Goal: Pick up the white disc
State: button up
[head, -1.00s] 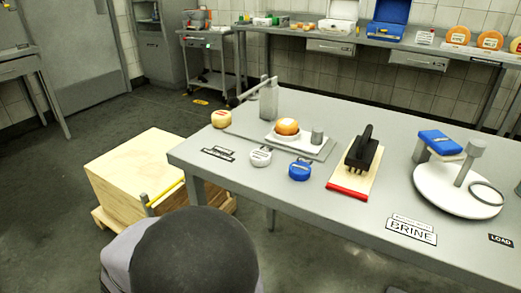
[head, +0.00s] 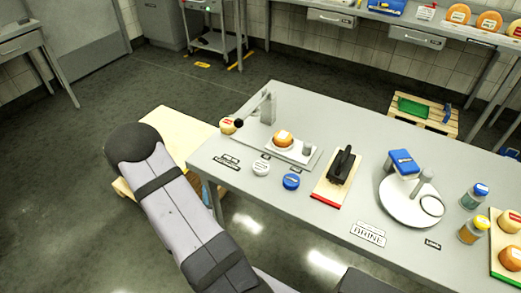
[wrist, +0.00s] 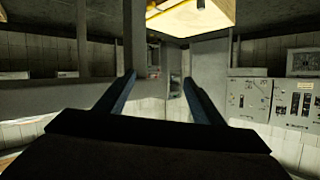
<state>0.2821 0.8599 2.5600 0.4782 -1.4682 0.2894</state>
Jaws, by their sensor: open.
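The white disc (head: 260,169) lies on the near left part of the grey table (head: 330,222) in the head view. A blue disc (head: 291,181) lies just right of it, apart from it. My gripper (wrist: 158,80) shows in the wrist view with its two fingers apart and nothing between them. In the head view my arm reaches up and left, beside the table's left end, and the gripper cannot be made out there. The white disc cannot be made out in the wrist view.
Behind the discs, an orange cheese (head: 284,138) sits on a plate by a lever device (head: 267,108). A small cheese (head: 228,125) is at the left edge. A black-handled tool (head: 342,164) on a board and a white round stand (head: 407,209) are to the right.

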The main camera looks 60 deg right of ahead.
notch_tip(320, 180, up, 7)
jog(key=s+d+h+p, duration=0.2)
jog(key=s+h+p, duration=0.1)
jog(key=p, duration=0.1)
jog(key=m+g+h+p, duration=0.3)
jog(key=m+g, duration=0.2)
jog(key=g, duration=0.2)
send_near(258, 172)
jog(key=x, duration=0.3)
jog(key=shift+s+d, duration=0.1)
jog(key=shift+d, duration=0.05)
jog(key=shift+b+x, duration=0.45)
jog(key=shift+x, duration=0.55)
jog(key=shift+d, duration=0.1)
jog(key=shift+d+r+p, duration=0.1)
jog(key=shift+d+p, duration=0.45)
jog(key=shift+d, duration=0.05)
jog(key=shift+p+x, duration=0.8)
jog(key=shift+x, duration=1.2)
jog(key=shift+c, duration=0.6)
